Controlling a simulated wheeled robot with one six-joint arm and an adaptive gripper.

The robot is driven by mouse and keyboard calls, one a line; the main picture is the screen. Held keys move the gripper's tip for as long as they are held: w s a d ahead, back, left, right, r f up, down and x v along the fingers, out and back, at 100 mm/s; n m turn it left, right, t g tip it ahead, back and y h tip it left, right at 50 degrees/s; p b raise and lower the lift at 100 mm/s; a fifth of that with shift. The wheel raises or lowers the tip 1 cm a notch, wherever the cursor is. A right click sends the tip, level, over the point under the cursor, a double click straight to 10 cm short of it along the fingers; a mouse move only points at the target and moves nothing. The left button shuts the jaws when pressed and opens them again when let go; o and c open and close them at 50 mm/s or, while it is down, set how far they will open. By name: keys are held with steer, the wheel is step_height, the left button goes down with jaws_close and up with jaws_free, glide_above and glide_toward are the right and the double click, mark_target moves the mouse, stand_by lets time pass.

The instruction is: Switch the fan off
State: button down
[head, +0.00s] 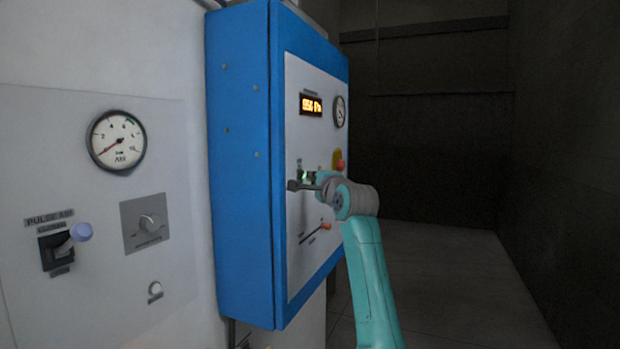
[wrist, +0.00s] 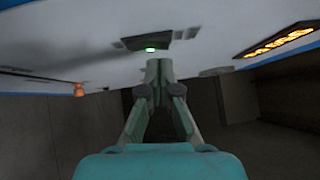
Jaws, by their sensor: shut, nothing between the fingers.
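A blue control box (head: 238,170) with a pale front panel (head: 300,140) hangs on the wall in the head view. A small green-lit control (head: 305,176) is on the panel. In the wrist view the green light (wrist: 151,50) sits at the edge of a dark plate (wrist: 145,41). My gripper (wrist: 159,64) is shut and empty, its tips just below the green light in the picture. I cannot tell whether they touch it. In the head view my gripper (head: 318,180) is at the panel and partly covers the control. No fan label is readable.
The panel also has a lit orange display (head: 311,104), a gauge (head: 340,111), a red button (head: 339,166) and an orange-tipped lever (head: 326,226). On the left wall are a round gauge (head: 116,141) and a purple-knobbed lever (head: 80,232). The floor (head: 440,270) at right is clear.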

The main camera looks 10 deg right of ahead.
steer(key=shift+w+a, duration=0.3)
steer(key=shift+a, duration=0.05)
steer(key=shift+w+a+r, duration=0.1)
steer(key=shift+a+r, duration=0.05)
steer(key=shift+a, duration=0.05)
steer(key=shift+d, duration=0.15)
